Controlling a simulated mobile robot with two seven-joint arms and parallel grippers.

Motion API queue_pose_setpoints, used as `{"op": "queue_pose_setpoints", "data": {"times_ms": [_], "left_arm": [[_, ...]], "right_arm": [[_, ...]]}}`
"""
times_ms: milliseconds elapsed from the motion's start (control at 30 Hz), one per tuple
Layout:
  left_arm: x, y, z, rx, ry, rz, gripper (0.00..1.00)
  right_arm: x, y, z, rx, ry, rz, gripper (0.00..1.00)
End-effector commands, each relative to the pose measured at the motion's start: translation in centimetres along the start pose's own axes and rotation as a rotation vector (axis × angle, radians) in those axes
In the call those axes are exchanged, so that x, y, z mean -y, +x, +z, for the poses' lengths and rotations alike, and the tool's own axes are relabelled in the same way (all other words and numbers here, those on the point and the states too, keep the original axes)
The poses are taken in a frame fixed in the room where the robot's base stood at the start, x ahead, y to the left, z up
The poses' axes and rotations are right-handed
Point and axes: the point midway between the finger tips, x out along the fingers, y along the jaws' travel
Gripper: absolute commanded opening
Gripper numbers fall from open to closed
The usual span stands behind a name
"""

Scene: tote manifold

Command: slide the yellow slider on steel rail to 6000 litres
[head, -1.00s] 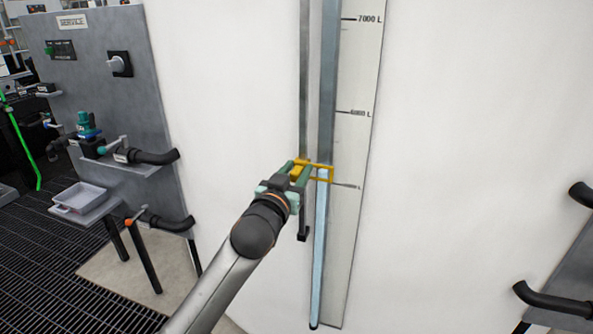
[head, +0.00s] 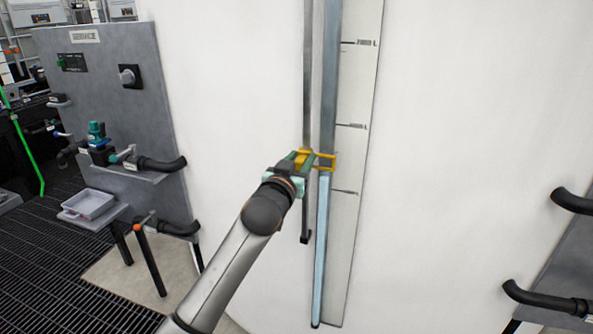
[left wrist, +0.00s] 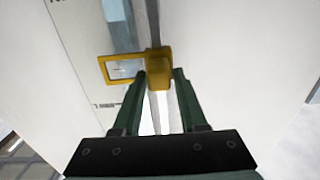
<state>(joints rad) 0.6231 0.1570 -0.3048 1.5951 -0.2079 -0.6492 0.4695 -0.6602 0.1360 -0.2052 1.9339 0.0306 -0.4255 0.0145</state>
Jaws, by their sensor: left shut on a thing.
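The yellow slider (head: 325,163) sits on the thin steel rail (head: 306,80), its open yellow frame reaching right across the sight tube (head: 328,75). It stands between the 6000 L mark (head: 350,125) above and the lower mark (head: 345,191), a little under halfway up. My left gripper (head: 303,161) is shut on the slider's block from the left. In the left wrist view the yellow block (left wrist: 159,72) is at the tips of the green fingers, with the yellow frame (left wrist: 103,70) to its left. My right gripper is not in view.
The scale plate (head: 352,220) runs beside the tube on the white tank wall. Light blue liquid (head: 321,250) ends just below the slider's frame. The rail ends in a dark stop (head: 305,238). A grey service panel (head: 105,100) stands left; black pipes (head: 545,297) stick out at right.

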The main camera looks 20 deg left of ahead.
Motion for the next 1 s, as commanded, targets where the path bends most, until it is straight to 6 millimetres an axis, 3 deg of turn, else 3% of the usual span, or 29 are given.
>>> {"op": "queue_pose_setpoints", "data": {"times_ms": [33, 167, 400, 867, 900, 1000], "left_arm": [[0.0, 0.2, -2.2, -0.004, -0.002, 0.000, 0.00], [0.0, 0.2, -4.4, -0.004, -0.003, 0.001, 0.00], [0.0, 0.2, -7.8, -0.005, -0.001, 0.001, 0.00], [0.0, 0.2, -8.4, -0.007, -0.001, 0.001, 0.00], [0.0, 0.2, -8.4, -0.007, -0.001, 0.001, 0.43], [0.0, 0.2, -8.3, -0.006, -0.001, 0.001, 0.54]], "right_arm": [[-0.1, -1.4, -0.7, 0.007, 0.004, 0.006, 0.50], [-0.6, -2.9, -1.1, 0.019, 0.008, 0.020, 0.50], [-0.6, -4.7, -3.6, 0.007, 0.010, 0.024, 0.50], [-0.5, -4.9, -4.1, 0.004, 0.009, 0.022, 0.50], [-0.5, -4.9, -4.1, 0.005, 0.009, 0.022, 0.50], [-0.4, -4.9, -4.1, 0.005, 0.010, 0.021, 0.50]]}}
